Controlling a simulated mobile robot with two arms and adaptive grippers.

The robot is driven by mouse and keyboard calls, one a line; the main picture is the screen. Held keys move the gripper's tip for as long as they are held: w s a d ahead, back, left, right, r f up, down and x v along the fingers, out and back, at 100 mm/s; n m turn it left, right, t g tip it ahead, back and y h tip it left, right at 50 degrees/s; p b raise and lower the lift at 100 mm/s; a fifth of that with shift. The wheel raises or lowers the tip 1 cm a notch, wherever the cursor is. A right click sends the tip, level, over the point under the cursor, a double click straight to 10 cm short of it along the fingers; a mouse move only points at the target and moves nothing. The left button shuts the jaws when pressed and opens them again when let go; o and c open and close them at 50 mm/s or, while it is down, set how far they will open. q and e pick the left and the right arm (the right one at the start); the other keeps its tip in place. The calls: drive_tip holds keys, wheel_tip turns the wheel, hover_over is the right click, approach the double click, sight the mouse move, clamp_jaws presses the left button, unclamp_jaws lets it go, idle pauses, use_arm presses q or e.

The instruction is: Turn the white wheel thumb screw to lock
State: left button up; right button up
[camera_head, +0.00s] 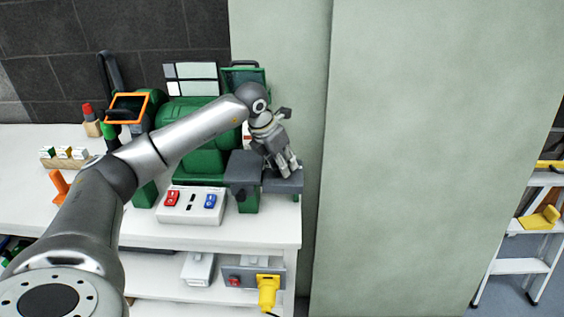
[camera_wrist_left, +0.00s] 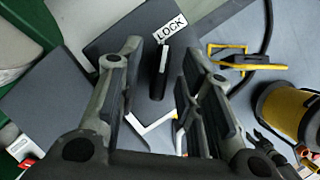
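My left gripper (camera_head: 291,168) reaches in over the right side of a green machine (camera_head: 206,155), fingers pointing down near its dark grey flat part (camera_head: 284,182). In the left wrist view the left gripper (camera_wrist_left: 163,52) is open, its fingers spread apart. Between them stands a narrow dark upright piece (camera_wrist_left: 158,75) with a pale edge, beside a white "LOCK" label (camera_wrist_left: 170,28) on a dark grey plate (camera_wrist_left: 120,30). I cannot tell whether the fingers touch this piece. I cannot clearly make out a white wheel; the fingers hide part of the spot. My right gripper is not in view.
A white control box (camera_head: 191,205) with red and blue switches stands in front of the machine on the white bench (camera_head: 270,228). A yellow tool (camera_head: 267,290) sits below. A pale green wall panel (camera_head: 430,150) stands right of the bench; a ladder (camera_head: 530,240) is at far right.

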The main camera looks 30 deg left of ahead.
use_arm(q)
drive_tip(key=v, duration=1.2)
drive_tip(key=shift+d, duration=0.1)
